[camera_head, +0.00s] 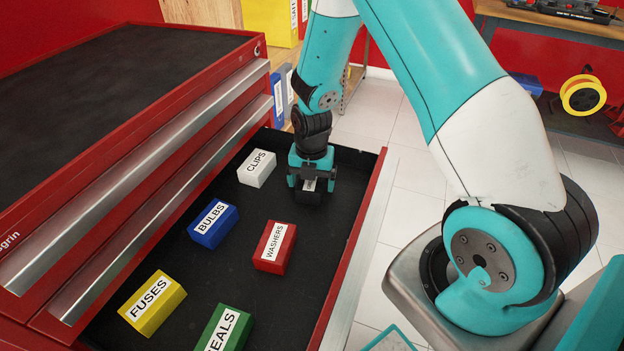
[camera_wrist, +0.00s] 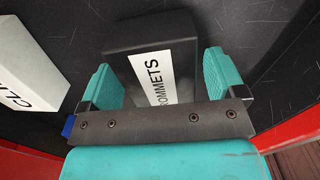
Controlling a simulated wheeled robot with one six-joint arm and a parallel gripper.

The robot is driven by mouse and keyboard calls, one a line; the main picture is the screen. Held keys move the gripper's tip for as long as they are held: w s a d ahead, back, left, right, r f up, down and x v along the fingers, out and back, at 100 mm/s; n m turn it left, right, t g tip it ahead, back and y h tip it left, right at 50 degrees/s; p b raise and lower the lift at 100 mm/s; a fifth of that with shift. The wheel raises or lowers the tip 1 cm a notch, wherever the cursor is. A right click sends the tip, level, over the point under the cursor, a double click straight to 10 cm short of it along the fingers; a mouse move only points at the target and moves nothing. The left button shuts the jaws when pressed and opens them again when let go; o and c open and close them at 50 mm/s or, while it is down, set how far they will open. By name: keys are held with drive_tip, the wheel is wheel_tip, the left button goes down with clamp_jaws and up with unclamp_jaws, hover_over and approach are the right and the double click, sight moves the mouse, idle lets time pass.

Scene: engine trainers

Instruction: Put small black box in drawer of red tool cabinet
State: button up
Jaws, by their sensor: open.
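The red tool cabinet (camera_head: 215,40) has a drawer (camera_head: 215,277) pulled out, with a black floor. The small black box (camera_head: 308,194) sits in the drawer near its far right corner. In the wrist view the black box (camera_wrist: 130,38) has a white label ending in "OMMETS". My gripper (camera_head: 310,182) is over it, pointing down. In the wrist view my gripper (camera_wrist: 160,80) has its teal fingers on either side of the box, open, with a gap visible beside it. The box's lower part is partly hidden by the gripper.
The drawer also holds a white CLIPS box (camera_head: 257,168), a blue BULBS box (camera_head: 213,224), a red WASHERS box (camera_head: 275,247), a yellow FUSES box (camera_head: 152,303) and a green SEALS box (camera_head: 222,330). The drawer's right wall (camera_head: 352,245) is close to my gripper.

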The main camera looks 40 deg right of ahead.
wheel_tip(320, 180, up, 12)
drive_tip(key=p, duration=0.1)
drive_tip(key=s+a+r+m+y, duration=0.2)
drive_tip(key=s+a+r+m, duration=0.5)
drive_tip(key=a+r+m, duration=0.25)
drive_tip(key=s+a+r+m+y, duration=0.1)
drive_tip(key=s+a+r+m, duration=0.2)
drive_tip(key=s, duration=0.4)
drive_tip(key=s+a+r+m+y, duration=0.1)
drive_tip(key=s+a+r+m, duration=0.3)
drive_tip(key=s+m, duration=0.3)
drive_tip(key=shift+s+a+r+m, duration=0.25)
drive_tip(key=shift+s+r+m, duration=0.1)
drive_tip(key=shift+s+r, duration=0.15)
